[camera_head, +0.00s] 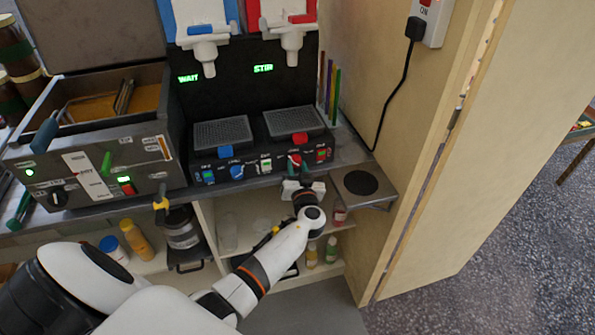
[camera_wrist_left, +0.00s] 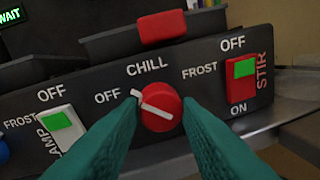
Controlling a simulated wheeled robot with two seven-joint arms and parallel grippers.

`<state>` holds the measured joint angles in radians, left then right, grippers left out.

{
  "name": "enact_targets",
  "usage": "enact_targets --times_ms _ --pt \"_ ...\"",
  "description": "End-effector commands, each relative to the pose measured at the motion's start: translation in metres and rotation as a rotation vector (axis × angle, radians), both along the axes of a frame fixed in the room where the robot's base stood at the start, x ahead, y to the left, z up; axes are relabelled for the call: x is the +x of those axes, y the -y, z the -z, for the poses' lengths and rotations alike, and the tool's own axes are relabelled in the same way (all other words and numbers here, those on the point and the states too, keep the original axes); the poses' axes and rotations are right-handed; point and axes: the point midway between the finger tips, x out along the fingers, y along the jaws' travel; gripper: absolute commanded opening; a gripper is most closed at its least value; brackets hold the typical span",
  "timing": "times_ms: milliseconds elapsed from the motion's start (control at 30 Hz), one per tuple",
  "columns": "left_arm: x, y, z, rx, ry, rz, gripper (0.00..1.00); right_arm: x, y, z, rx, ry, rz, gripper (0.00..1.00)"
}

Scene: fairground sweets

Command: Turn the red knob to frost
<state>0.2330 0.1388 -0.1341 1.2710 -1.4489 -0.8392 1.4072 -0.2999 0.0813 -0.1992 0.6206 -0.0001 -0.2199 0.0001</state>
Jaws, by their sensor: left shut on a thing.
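The red knob (camera_wrist_left: 160,108) sits on the front of the black slush machine (camera_wrist_left: 60,85), with a white pointer bar across it. The bar slants, its upper-left end towards OFF. CHILL is printed above the knob and FROST to its upper right. My left gripper (camera_wrist_left: 161,112) has its teal fingers on both sides of the knob and is shut on it. In the head view my left gripper (camera_head: 295,166) reaches the right part of the panel, and the fingers partly cover the knob. My right gripper is not in view.
A red and green STIR switch (camera_wrist_left: 242,78) is just right of the knob, and a white LAMP switch (camera_wrist_left: 60,128) is to the left. A drip tray with a red tab (camera_wrist_left: 162,28) juts out above. A wooden wall (camera_head: 385,90) stands at right.

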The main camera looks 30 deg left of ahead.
Motion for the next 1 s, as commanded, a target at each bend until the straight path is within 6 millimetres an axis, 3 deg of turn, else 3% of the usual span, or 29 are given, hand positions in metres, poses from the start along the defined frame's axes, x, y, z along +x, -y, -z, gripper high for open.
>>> enact_targets --times_ms 400,1000 --pt "0.001 0.001 0.0 0.251 -0.293 0.0 0.08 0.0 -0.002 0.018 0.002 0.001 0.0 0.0" --pt "0.002 0.002 -0.003 0.621 -0.729 0.0 0.08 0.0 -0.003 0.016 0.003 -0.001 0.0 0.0"
